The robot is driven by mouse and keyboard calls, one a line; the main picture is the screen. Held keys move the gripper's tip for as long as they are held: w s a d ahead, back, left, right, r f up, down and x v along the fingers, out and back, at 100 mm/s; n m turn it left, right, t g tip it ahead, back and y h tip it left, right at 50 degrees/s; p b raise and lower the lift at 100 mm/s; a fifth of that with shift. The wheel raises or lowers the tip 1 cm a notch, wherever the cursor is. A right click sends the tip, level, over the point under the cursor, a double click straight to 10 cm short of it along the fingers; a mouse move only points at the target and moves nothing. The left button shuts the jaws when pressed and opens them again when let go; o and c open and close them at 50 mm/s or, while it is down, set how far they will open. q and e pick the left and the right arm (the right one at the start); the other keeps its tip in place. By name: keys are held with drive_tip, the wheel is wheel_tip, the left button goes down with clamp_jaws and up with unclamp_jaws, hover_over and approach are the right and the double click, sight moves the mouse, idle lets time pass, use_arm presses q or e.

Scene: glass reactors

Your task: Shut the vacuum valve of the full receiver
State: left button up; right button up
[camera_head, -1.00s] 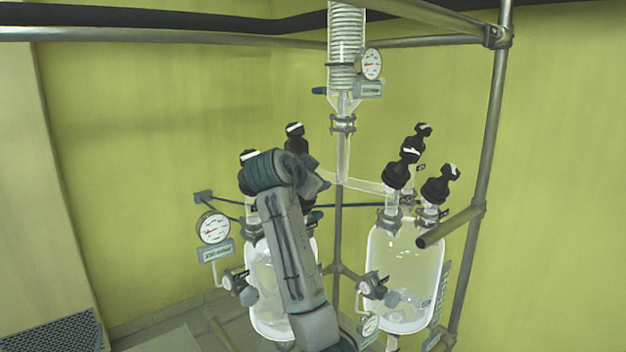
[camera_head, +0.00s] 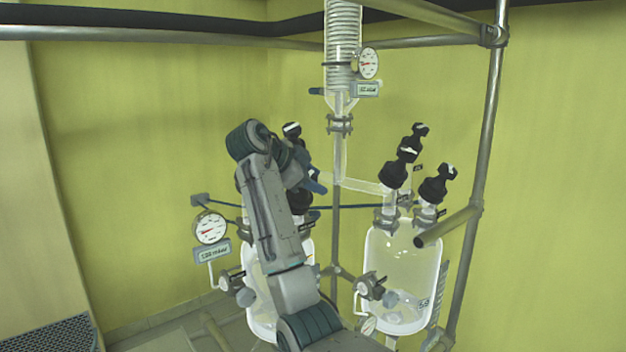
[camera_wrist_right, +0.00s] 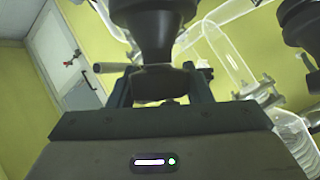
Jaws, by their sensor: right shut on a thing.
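Two glass receivers stand on the frame, a left one (camera_head: 262,318) and a right one (camera_head: 385,265), both with black-capped valves on top. I cannot tell from the pictures which is full. My right arm reaches up in front of the left receiver and hides much of its top. My right gripper (camera_head: 308,178) is by the black valves there, and in the right wrist view the gripper (camera_wrist_right: 160,85) is shut on a black valve handle (camera_wrist_right: 155,78). The right receiver's valves (camera_head: 437,184) stand free. My left gripper is not in view.
A dial gauge (camera_head: 210,228) with a small display stands left of the left receiver. A coiled glass condenser (camera_head: 343,45) with another gauge (camera_head: 368,63) hangs above. A steel post (camera_head: 487,130) and a stub bar (camera_head: 450,226) flank the right receiver. The left wall side is clear.

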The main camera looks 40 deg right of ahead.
drive_tip(key=o, duration=1)
drive_tip(key=shift+a+r, duration=0.15)
drive_tip(key=shift+a, duration=0.1)
drive_tip(key=v, duration=0.2)
drive_tip(key=shift+a+r+p, duration=0.15)
drive_tip(key=shift+r+p, duration=0.2)
drive_tip(key=shift+p, duration=0.05)
drive_tip(key=p+v, duration=0.7)
drive_tip(key=p, duration=0.1)
drive_tip(key=shift+a, duration=0.35)
drive_tip(key=shift+d+f, duration=0.1)
